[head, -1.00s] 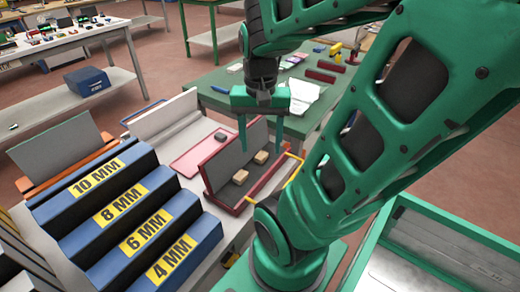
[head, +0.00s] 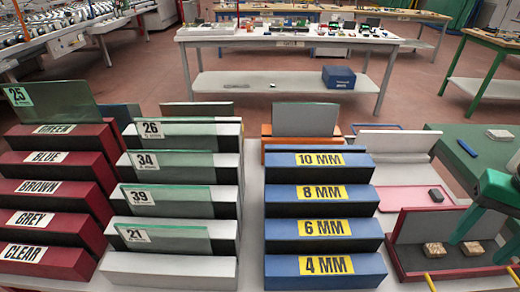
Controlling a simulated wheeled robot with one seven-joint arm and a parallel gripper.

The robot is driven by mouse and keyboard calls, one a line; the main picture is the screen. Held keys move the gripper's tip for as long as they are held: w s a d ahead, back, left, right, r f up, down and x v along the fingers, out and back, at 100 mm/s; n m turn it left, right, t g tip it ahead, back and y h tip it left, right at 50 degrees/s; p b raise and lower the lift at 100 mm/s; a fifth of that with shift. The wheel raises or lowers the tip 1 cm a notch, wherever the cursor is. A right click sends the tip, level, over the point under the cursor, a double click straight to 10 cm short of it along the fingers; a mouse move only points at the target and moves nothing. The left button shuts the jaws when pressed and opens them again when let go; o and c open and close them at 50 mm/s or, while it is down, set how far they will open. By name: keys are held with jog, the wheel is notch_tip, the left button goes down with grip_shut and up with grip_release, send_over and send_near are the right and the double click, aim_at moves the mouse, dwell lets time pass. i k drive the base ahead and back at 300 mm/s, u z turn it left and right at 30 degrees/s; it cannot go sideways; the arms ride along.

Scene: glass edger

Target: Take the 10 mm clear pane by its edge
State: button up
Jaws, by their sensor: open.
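The blue stepped rack (head: 318,160) in the head view has yellow labels, with 10 MM on its top step. No pane shows on its steps. A white stepped rack (head: 170,268) to its left holds greenish see-through panes, tagged 26 (head: 190,128), 34 (head: 200,159), 39 (head: 190,195) and 21 (head: 180,238). I cannot tell from the pictures which pane is 10 mm clear. My gripper (head: 482,236) is at the right edge, partly cut off, open, near the dark red tray and away from the panes.
A red rack (head: 55,224) with colour labels stands at left. A grey pane (head: 305,119) stands in an orange holder (head: 266,130) behind the blue rack. A dark red tray (head: 395,262) holds two small blocks (head: 471,248). A white shelved table (head: 285,83) stands beyond.

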aim_at(147, 202)
jog(key=u, duration=1.45)
